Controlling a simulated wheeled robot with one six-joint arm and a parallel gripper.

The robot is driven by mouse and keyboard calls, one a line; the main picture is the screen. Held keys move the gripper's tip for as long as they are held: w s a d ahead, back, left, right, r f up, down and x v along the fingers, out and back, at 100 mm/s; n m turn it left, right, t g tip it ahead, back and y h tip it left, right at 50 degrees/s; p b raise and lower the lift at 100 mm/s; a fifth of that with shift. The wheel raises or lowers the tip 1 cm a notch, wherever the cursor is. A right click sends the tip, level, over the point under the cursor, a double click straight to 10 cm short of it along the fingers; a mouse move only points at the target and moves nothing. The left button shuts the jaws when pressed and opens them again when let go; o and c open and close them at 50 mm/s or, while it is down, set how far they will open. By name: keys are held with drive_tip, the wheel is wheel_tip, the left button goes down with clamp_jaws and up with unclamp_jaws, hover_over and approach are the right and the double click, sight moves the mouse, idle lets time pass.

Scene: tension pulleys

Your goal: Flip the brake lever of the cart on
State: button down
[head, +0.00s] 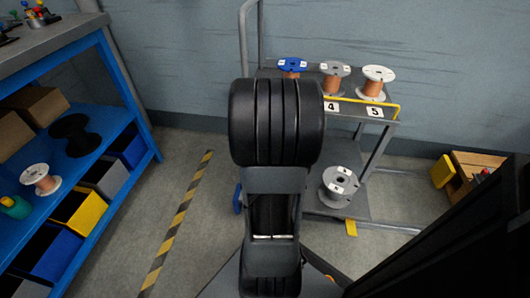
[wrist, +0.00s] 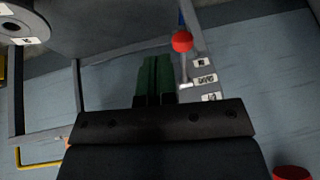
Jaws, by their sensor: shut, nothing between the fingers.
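The cart (head: 386,146) stands against the wall in the head view, partly hidden by my arm. In the wrist view, a lever with a red knob (wrist: 182,41) sits on a grey post of the cart, beside small white labels (wrist: 205,79) too blurred to read. This appears to be the brake lever; I cannot tell its setting. My gripper (wrist: 156,62) has green fingers, shut together and empty. In the picture they lie just left of the lever, and I cannot tell whether they touch it. My arm hides the gripper and lever in the head view.
Spools, such as the white-rimmed one (head: 374,82), stand on the cart's top shelf, and a grey spool (head: 339,185) on its lower shelf. A blue shelf unit (head: 96,158) is at left, a wooden box (head: 474,172) at right. Another red object (wrist: 291,173) shows at the wrist view's corner.

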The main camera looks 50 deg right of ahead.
drive_tip(key=s+a+r+p, duration=0.2)
drive_tip(key=s+a+r, duration=0.1)
drive_tip(key=a, duration=0.2)
drive_tip(key=shift+s+a, duration=0.15)
drive_tip(key=shift+s, duration=0.15)
idle(0.4)
drive_tip(key=a+r+n+y+p, duration=0.1)
drive_tip(key=a+r+n+p, duration=0.3)
drive_tip(key=a+r+p, duration=0.4)
drive_tip(key=w+a+r+n+y+p, duration=0.1)
drive_tip(key=a+r+n+p, duration=0.3)
drive_tip(key=a+r+p, duration=0.5)
drive_tip(key=w+a+r+n+y+p, duration=0.1)
drive_tip(key=a+r+n+p, duration=0.3)
drive_tip(key=a+r+p, duration=0.4)
wheel_tip(320, 180, up, 18)
drive_tip(key=y+p, duration=0.1)
drive_tip(key=p, duration=0.6)
drive_tip(key=shift+w+a+f+g, duration=0.15)
drive_tip(key=shift+w+a+g, duration=0.05)
drive_tip(key=shift+g, duration=0.1)
